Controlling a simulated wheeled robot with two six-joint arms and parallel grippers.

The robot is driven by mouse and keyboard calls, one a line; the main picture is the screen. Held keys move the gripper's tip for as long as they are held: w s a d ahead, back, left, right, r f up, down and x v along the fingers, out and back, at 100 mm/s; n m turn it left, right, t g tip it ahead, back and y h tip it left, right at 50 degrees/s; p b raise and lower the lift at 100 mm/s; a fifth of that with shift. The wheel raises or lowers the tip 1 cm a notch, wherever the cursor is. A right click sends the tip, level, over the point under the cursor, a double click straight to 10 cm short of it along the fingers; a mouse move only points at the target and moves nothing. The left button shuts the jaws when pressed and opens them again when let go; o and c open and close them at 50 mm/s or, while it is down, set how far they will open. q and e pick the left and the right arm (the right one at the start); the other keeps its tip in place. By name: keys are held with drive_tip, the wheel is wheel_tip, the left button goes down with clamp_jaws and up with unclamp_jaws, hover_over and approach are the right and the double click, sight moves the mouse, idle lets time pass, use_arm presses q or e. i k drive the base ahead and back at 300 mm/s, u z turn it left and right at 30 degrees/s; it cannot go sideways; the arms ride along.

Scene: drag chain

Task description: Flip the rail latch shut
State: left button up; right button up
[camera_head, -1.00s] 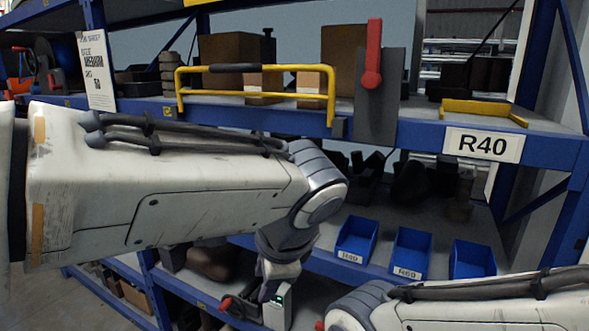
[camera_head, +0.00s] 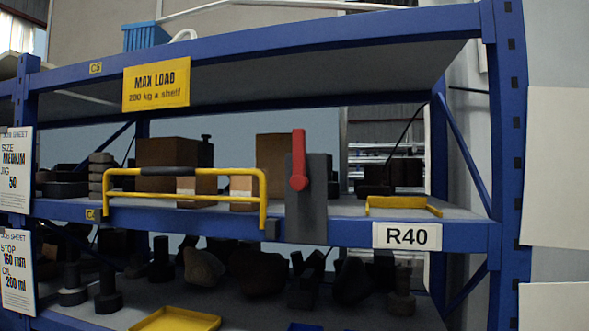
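The rail latch has a red handle (camera_head: 298,160) that stands upright on a dark grey plate (camera_head: 306,205) at the shelf's front edge. The yellow rail (camera_head: 214,174) with a black grip (camera_head: 172,171) runs across the front of the middle shelf, left of the plate. Its right end comes down close beside the plate. Neither of my grippers shows in the head view, so I cannot see their state or their distance from the latch.
The blue shelf beam (camera_head: 340,233) carries a white R40 label (camera_head: 407,236). A yellow bracket (camera_head: 403,207) lies right of the plate. Cardboard boxes (camera_head: 174,153) stand behind the rail. A yellow tray (camera_head: 176,320) is on the shelf below. Blue uprights (camera_head: 504,150) bound the right side.

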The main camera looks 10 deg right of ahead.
sight(299, 182)
drive_tip(key=z, duration=2)
drive_tip(key=k, duration=0.95)
drive_tip(key=u, duration=1.5)
drive_tip(key=i, duration=0.5)
drive_tip(key=u, duration=0.15)
